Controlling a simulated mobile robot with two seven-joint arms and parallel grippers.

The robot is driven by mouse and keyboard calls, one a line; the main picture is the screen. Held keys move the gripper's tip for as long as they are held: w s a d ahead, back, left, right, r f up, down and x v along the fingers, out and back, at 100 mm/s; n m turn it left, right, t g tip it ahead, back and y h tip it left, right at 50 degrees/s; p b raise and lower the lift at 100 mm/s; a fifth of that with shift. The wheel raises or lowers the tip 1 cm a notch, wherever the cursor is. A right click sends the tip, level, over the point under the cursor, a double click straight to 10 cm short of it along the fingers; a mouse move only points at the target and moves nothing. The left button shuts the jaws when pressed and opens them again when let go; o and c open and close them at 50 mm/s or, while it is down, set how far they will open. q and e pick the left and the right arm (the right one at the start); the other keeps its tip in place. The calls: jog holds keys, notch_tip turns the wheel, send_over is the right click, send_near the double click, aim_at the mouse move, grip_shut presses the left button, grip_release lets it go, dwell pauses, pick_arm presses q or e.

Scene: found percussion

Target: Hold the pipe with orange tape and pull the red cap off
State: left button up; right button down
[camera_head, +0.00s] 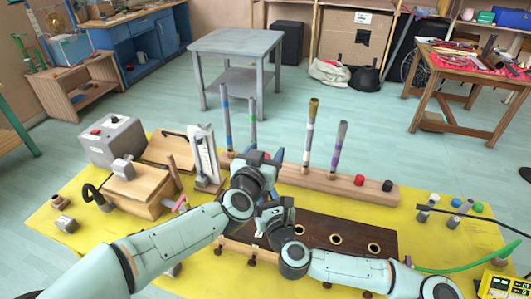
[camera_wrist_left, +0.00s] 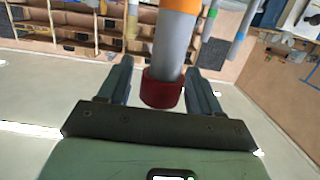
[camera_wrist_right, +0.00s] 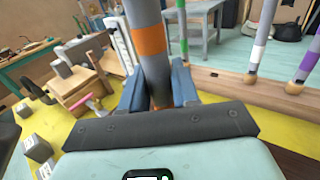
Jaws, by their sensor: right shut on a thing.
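The grey pipe (camera_wrist_right: 156,78) with orange tape (camera_wrist_right: 150,40) stands roughly upright between the fingers of my right gripper (camera_wrist_right: 157,90), which is shut on it below the tape. In the left wrist view the pipe end (camera_wrist_left: 172,45) carries a dark red cap (camera_wrist_left: 162,90), with orange tape just beyond it. My left gripper (camera_wrist_left: 160,88) is open around the red cap, with a small gap on the left side. In the head view my left gripper (camera_head: 277,157) is above my right gripper (camera_head: 268,207); my arms hide most of the pipe there.
Several taped pipes, including a blue-banded one (camera_head: 227,117) and a purple one (camera_head: 338,148), stand in a wooden rack (camera_head: 300,176). A dark board with holes (camera_head: 330,228) lies in front. Loose caps, including a green one (camera_head: 478,207), are on the yellow table (camera_head: 420,235).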

pick_arm(q)
jog(key=c, duration=0.9)
jog(key=shift+o, duration=0.2)
jog(key=shift+r, duration=0.1)
jog(key=shift+r, duration=0.1)
jog(key=shift+r, duration=1.1)
jog(key=shift+r, duration=0.1)
jog(key=shift+r, duration=1.45)
pick_arm(e)
jog(key=c, duration=0.8)
grip_release()
jog(key=shift+o, duration=0.2)
